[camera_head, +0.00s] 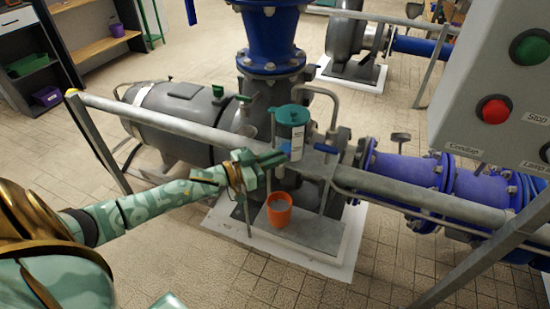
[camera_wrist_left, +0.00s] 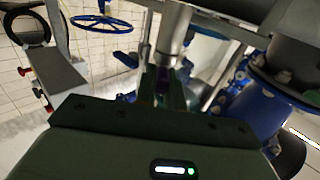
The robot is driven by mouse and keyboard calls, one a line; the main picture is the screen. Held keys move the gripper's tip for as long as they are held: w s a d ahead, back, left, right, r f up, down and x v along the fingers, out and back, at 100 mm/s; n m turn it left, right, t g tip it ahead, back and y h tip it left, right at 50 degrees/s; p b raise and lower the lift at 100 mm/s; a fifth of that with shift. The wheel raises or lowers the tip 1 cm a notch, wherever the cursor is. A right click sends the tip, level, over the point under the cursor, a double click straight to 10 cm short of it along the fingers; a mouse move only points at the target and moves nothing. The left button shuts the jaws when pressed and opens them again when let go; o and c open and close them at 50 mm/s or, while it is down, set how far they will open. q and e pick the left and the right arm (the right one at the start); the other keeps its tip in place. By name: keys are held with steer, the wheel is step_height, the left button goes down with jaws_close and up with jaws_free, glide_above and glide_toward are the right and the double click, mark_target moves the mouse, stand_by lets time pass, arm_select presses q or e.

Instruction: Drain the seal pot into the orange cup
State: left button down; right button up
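The seal pot (camera_head: 291,138) is a pale upright cylinder with a teal lid and a label, mounted beside the pump. The orange cup (camera_head: 279,213) stands upright on a grey plate below it; its inside looks greyish, and I cannot tell whether it holds liquid. My left gripper (camera_head: 272,159) is at the lower left of the pot, above the cup, with its fingers close together. In the left wrist view, its fingers (camera_wrist_left: 166,84) point at a metal pipe (camera_wrist_left: 174,32), with something dark bluish between them. Contact is unclear. My right gripper is out of view.
A control box (camera_head: 495,85) with green and red buttons hangs at the right. Blue flanged pipes (camera_head: 410,170) lie right of the pot.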

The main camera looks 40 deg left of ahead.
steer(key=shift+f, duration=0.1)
arm_select(q)
steer(key=shift+w+a+f+m+g+h+b, duration=0.1)
steer(key=shift+a+f+m+g+h+b, duration=0.1)
steer(key=shift+m+g+h+b, duration=0.5)
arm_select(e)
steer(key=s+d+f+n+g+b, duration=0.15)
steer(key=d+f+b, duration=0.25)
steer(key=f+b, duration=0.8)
arm_select(q)
steer(key=shift+w+a+r+m+g+h+b, duration=0.15)
steer(key=shift+m+g+h+b, duration=0.5)
steer(key=shift+m+g+h, duration=0.95)
steer(key=shift+w+m+g+h+b, duration=0.15)
steer(key=shift+m+g+h+b, duration=0.45)
steer(key=shift+m+g+h, duration=0.95)
steer(key=shift+w+a+r+m+g+h+b, duration=0.15)
steer(key=shift+m+g+h+b, duration=0.8)
steer(key=shift+g, duration=1.2)
arm_select(e)
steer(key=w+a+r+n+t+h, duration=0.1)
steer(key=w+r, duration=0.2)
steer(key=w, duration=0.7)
steer(key=shift+p, duration=0.3)
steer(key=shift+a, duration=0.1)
arm_select(q)
steer(key=c, duration=1.5)
jaws_free()
steer(key=shift+f, duration=0.1)
